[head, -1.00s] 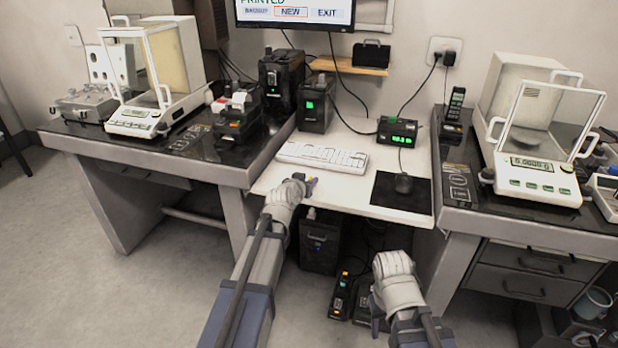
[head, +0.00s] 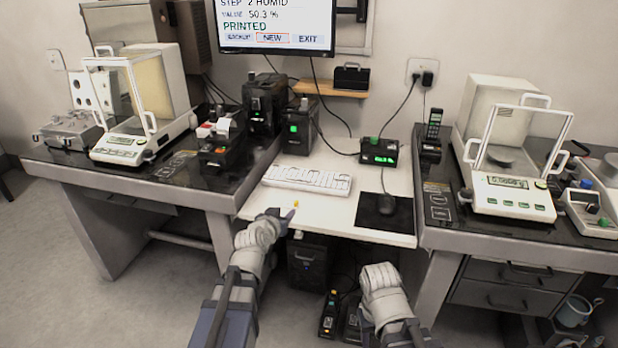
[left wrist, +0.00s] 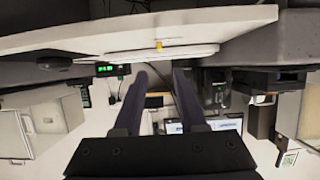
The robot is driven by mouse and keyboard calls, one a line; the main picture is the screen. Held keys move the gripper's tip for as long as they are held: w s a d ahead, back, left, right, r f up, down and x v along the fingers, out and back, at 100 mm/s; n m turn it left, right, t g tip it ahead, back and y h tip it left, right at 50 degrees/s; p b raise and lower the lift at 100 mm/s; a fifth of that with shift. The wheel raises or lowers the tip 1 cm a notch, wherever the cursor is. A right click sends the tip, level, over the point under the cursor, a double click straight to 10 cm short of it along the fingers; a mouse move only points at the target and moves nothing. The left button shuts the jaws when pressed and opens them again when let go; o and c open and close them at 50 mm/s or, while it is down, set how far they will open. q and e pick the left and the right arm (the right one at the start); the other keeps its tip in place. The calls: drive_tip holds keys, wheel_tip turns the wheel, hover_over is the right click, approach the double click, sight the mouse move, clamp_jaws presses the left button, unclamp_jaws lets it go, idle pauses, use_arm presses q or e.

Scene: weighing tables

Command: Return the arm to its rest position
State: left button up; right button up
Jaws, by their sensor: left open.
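My left arm comes in from the lower left in the head view. Its gripper (head: 288,214) is at the front edge of the white desk (head: 330,212), low and left of centre. In the left wrist view its two dark fingers (left wrist: 163,88) are apart with nothing between them. My right arm (head: 382,285) is folded low at the bottom right of centre, in front of the desk, and its fingers cannot be made out. A small yellow piece (head: 295,204) is on the desk just beyond my left fingertips; it also shows in the left wrist view (left wrist: 158,43).
A keyboard (head: 307,179), a mouse pad (head: 372,212) and a green display box (head: 379,152) are on the desk. Balances stand on the left (head: 122,142) and right (head: 512,190) tables. The monitor (head: 275,25) reads PRINTED. Open floor (head: 165,285) lies lower left.

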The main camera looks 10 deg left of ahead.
use_arm(q)
drive_tip(key=s+d+r+m+g+h+p, duration=0.25)
drive_tip(key=s+d+g+p, duration=0.45)
drive_tip(key=d+p, duration=0.5)
drive_tip(key=s+d+r+g+y+p, duration=0.2)
drive_tip(key=s+p, duration=0.3)
drive_tip(key=s, duration=0.4)
drive_tip(key=s+d+r+g+y+p, duration=0.2)
drive_tip(key=s+d+r+g+p, duration=0.1)
drive_tip(key=s, duration=0.6)
drive_tip(key=shift+s+r+m+g+p, duration=0.2)
drive_tip(key=shift+r+m+g+p, duration=0.25)
drive_tip(key=shift+g+p, duration=0.5)
